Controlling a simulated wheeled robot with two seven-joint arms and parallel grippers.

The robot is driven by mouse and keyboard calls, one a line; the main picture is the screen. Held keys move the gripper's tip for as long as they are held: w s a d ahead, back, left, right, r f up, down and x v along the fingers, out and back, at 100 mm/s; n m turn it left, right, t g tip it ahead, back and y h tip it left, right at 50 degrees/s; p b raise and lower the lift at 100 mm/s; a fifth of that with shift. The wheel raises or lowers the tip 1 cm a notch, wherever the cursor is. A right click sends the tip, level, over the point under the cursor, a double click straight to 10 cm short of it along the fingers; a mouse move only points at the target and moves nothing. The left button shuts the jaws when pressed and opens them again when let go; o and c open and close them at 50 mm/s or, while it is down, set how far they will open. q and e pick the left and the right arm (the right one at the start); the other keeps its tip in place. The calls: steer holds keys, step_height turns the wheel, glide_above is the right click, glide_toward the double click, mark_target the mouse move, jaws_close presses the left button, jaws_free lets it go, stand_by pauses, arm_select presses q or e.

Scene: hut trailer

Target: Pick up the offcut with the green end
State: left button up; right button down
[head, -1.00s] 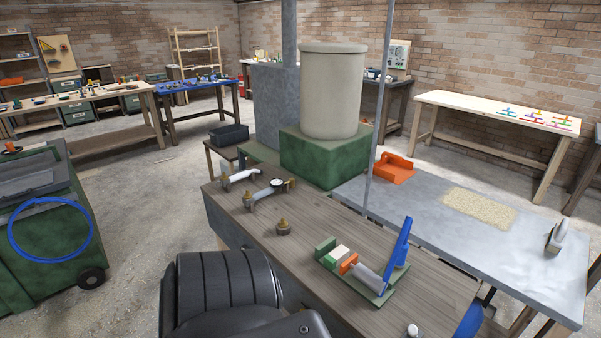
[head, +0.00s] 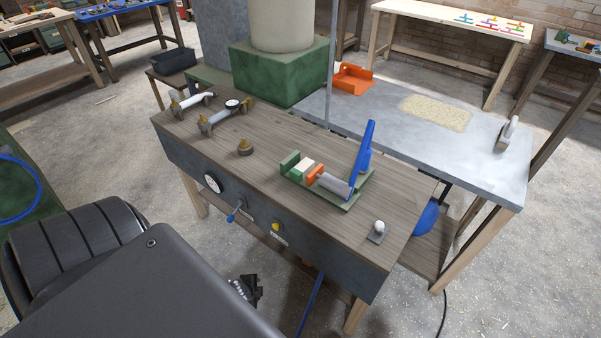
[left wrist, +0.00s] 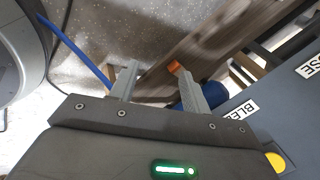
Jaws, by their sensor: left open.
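I cannot make out an offcut with a green end in either view. In the left wrist view, a small orange end (left wrist: 175,67) shows beside a blue rounded object (left wrist: 205,95), partly hidden by a finger; I cannot tell what it belongs to. My left gripper (left wrist: 155,75) is open, with nothing between its fingers. In the head view, a dark part low in front of the bench seems to be this gripper, mostly hidden by my arm. My right gripper is not in view.
The wooden-topped bench (head: 215,145) carries a green clamp fixture (head: 290,165) with white and orange blocks and a blue lever (head: 363,160), plus brass fittings. A blue rounded object (head: 427,217) sits beneath the grey table (head: 375,115). A blue hose (head: 310,305) hangs below the bench front.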

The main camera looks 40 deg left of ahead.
arm_select(q)
steer(key=w+r+m+t+b, duration=0.25)
steer(key=w+r+m, duration=0.4)
steer(key=r, duration=0.65)
steer(key=w+r+m+t+b, duration=0.1)
steer(key=w+r+m+t, duration=0.35)
steer(key=r, duration=0.85)
steer(key=m+t+h, duration=0.2)
steer(key=m, duration=1.3)
glide_toward(302, 167)
steer(key=shift+x, duration=1.55)
steer(key=shift+w+d+p, duration=0.1)
steer(key=shift+w+p, duration=0.25)
steer(key=shift+p, duration=0.15)
steer(key=p+x, duration=0.1)
steer(key=x, duration=0.3)
steer(key=shift+w+f, duration=0.2)
steer(key=shift+f, duration=0.1)
steer(key=c, duration=0.8)
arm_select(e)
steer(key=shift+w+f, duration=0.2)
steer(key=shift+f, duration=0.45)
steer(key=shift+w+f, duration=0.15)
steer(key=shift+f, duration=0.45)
arm_select(q)
steer(key=shift+o, duration=0.2)
steer(key=shift+r, duration=0.1)
